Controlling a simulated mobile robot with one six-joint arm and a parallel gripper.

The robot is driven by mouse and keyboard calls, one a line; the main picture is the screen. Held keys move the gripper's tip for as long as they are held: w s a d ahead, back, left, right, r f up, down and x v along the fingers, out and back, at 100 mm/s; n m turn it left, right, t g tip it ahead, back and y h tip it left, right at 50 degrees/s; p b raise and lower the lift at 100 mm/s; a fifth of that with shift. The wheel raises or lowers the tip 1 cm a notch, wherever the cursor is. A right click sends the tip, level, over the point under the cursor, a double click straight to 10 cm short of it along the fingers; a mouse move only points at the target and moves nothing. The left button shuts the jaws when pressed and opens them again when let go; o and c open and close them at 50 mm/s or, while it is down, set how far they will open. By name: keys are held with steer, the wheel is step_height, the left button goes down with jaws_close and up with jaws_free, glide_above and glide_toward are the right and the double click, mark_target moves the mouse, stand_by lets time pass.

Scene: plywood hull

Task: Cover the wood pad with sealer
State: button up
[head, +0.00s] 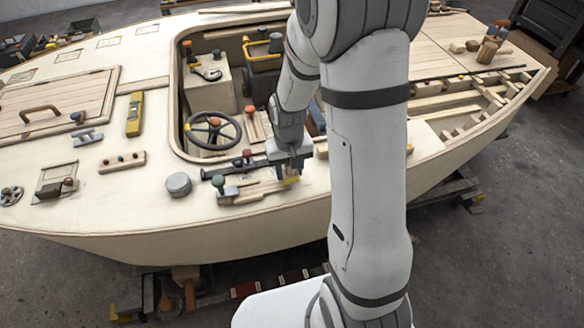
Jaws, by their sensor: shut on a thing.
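My gripper (290,168) is low over the deck near the hull's front edge, to the right of the steering wheel. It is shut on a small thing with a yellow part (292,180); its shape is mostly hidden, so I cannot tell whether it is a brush. Pale wood pieces (240,192) lie on the deck just left of it; I cannot tell which is the wood pad. A round grey lidded tin (178,184) stands further left; no label is readable. I cannot make out any sealer coat.
A green-knobbed tool (219,183) and a dark cylinder (212,173) lie close left of my gripper. The cockpit opening with its steering wheel (212,130) is behind. A yellow level (134,114) and a wooden hatch (55,105) are left. My arm hides part of the right deck.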

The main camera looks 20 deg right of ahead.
steer(key=shift+f, duration=0.45)
